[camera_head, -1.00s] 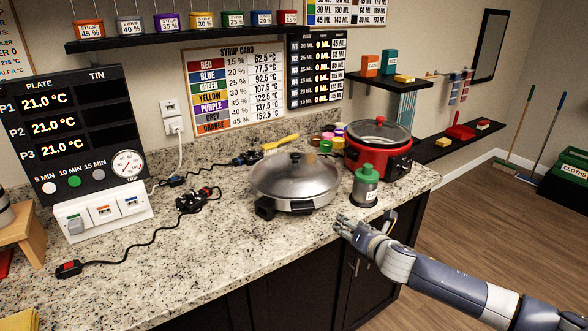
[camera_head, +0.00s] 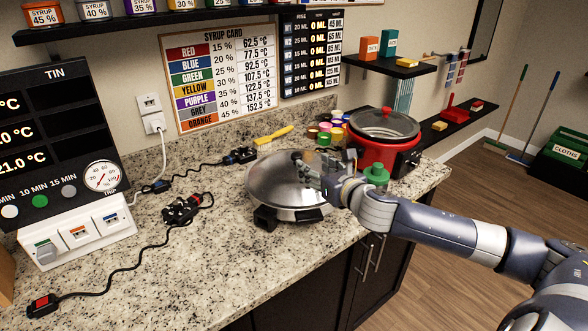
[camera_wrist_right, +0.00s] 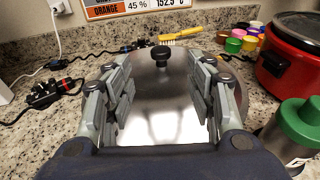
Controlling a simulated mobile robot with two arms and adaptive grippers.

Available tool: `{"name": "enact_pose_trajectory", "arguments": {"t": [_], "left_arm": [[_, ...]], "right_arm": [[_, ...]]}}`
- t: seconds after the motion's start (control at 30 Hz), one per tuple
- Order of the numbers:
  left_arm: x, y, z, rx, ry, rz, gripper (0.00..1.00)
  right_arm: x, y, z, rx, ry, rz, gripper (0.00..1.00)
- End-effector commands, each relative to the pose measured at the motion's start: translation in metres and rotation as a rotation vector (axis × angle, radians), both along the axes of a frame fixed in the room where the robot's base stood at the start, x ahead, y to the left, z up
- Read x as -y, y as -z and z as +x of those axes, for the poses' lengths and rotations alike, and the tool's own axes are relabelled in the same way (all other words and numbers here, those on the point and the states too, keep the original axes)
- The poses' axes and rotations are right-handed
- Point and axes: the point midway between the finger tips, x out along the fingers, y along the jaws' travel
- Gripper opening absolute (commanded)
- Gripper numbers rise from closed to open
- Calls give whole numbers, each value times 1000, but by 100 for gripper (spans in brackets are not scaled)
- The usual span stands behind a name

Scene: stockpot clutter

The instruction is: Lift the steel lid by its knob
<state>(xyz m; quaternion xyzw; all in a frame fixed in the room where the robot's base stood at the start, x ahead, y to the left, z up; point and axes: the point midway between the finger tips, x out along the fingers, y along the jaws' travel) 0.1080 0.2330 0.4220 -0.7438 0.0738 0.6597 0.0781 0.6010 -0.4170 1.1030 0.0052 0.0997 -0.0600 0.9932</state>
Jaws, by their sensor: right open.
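The steel lid (camera_head: 275,180) is a shiny dome on a pan with black handles, in the middle of the counter. Its black knob (camera_wrist_right: 161,65) stands upright at the top of the dome in the right wrist view. My right gripper (camera_head: 308,170) is over the right side of the lid in the head view. In the right wrist view my right gripper (camera_wrist_right: 163,82) is open, with nothing between its fingers. The knob shows beyond the fingertips, roughly centred between them. Contact with the lid cannot be told. My left gripper is not in view.
A green-capped canister (camera_wrist_right: 296,130) stands close on the right, partly behind my arm in the head view. A red cooker (camera_head: 384,145) stands behind it. Small coloured pots (camera_head: 330,130) and a yellow brush (camera_head: 273,136) lie behind the lid. Cables and plugs (camera_head: 182,208) lie left.

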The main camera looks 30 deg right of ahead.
Motion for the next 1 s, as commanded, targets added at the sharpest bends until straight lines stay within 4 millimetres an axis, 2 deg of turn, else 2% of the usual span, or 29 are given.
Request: {"name": "enact_pose_trajectory", "arguments": {"t": [0.1,0.2,0.3,0.43,0.67,0.83,1.0], "left_arm": [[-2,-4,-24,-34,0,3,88],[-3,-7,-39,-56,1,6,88],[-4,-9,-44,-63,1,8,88],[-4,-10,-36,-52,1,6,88],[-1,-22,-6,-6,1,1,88],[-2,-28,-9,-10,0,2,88],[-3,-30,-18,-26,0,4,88]], "right_arm": [[0,0,14,3,-1,4,51],[3,3,27,2,1,7,51],[3,6,35,1,0,5,51],[4,7,41,0,-3,2,51],[6,10,58,1,-2,5,51],[11,16,78,0,0,5,51],[12,19,89,-1,-1,3,51]]}}
